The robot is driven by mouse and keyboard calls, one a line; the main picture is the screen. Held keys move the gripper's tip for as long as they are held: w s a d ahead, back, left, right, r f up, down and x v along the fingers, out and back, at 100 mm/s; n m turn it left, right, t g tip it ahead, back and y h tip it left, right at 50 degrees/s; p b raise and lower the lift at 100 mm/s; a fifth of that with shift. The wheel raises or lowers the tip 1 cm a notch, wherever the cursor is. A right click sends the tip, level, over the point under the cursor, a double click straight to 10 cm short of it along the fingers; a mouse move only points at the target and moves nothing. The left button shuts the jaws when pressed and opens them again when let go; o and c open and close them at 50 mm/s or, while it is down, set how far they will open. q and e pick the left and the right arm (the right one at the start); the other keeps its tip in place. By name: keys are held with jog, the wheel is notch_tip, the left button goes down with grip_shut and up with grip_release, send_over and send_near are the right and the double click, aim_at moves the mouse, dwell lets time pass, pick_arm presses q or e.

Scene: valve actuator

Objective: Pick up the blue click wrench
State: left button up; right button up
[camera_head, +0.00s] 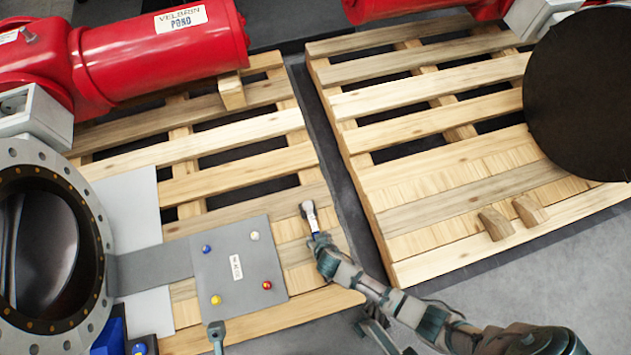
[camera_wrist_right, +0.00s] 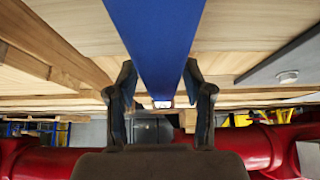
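The blue click wrench (camera_head: 308,208) lies near the right edge of the left pallet; its bright round head shows in the head view. Most of its handle is hidden there by my right gripper (camera_head: 322,243), which is low over it. In the right wrist view, the long blue handle (camera_wrist_right: 158,40) runs down the middle between the two fingers of my right gripper (camera_wrist_right: 160,78). The fingers are apart, one on each side of the handle, with tips close to its edges and narrow gaps lower down. I cannot make out a firm grip.
A grey plate (camera_head: 237,262) with colored buttons lies just left of the wrench. A flanged valve (camera_head: 95,215) and red actuator (camera_head: 160,55) stand further left. A gap separates the left pallet from the right pallet (camera_head: 440,165), which bears a dark disc (camera_head: 585,95).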

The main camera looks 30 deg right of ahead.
jog(key=shift+a, duration=0.1)
grip_shut()
jog(key=shift+a, duration=0.1)
jog(key=shift+r, duration=0.1)
